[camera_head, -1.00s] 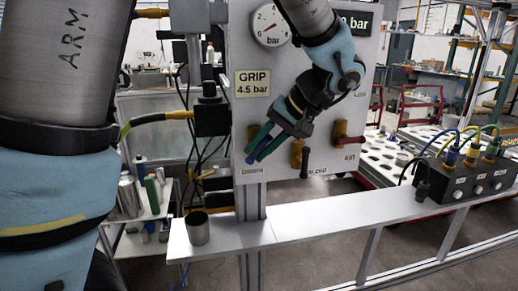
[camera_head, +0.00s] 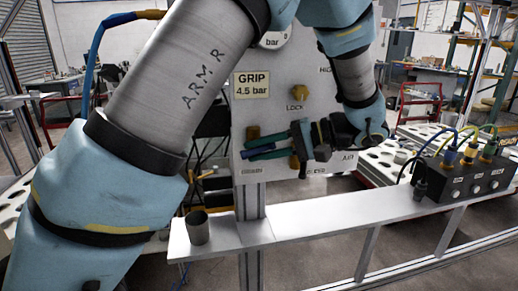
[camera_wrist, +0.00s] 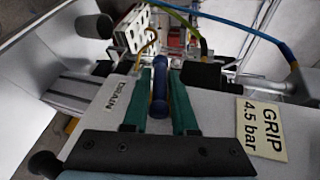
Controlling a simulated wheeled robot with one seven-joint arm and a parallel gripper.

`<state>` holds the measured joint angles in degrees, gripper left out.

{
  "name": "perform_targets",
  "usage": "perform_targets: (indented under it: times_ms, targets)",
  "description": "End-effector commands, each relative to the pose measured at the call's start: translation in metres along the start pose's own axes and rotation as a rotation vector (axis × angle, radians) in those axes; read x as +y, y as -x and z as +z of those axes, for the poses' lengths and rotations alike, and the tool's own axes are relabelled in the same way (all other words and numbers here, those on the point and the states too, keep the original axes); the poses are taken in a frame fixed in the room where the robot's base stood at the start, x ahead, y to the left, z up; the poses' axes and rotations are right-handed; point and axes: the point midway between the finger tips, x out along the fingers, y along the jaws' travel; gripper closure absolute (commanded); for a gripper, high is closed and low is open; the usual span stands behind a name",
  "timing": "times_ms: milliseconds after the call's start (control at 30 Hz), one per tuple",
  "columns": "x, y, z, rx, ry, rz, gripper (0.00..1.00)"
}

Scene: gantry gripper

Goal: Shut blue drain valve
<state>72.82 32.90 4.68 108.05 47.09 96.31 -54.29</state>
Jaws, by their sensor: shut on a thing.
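The blue drain valve lever (camera_head: 262,147) is at the lower left of the grey panel, above the DRAIN label, and lies nearly level. My gripper (camera_head: 248,150) reaches in from the right with its green fingers above and below the lever, shut on it. In the wrist view the blue lever (camera_wrist: 158,95) runs lengthwise between the two green fingers (camera_wrist: 160,72), beside the DRAIN label (camera_wrist: 115,95). The fingers hide part of the lever in the head view.
The brass bleed valve (camera_head: 294,161) stands close below my gripper. My arm hides the air valve. A metal cup (camera_head: 197,228) stands on the shelf (camera_head: 330,208), and a black connector box (camera_head: 465,182) at its right end.

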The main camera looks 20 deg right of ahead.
Motion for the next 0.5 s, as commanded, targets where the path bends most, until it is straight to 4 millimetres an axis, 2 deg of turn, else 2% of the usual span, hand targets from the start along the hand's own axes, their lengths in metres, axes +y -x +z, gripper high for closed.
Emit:
perform_targets:
  times_ms: [467,500]
  targets:
    - [0.0007,-0.0002,-0.0007,0.0,-0.004,-0.009,1.0]
    - [0.0007,-0.0002,-0.0007,0.0,-0.004,-0.009,0.7]
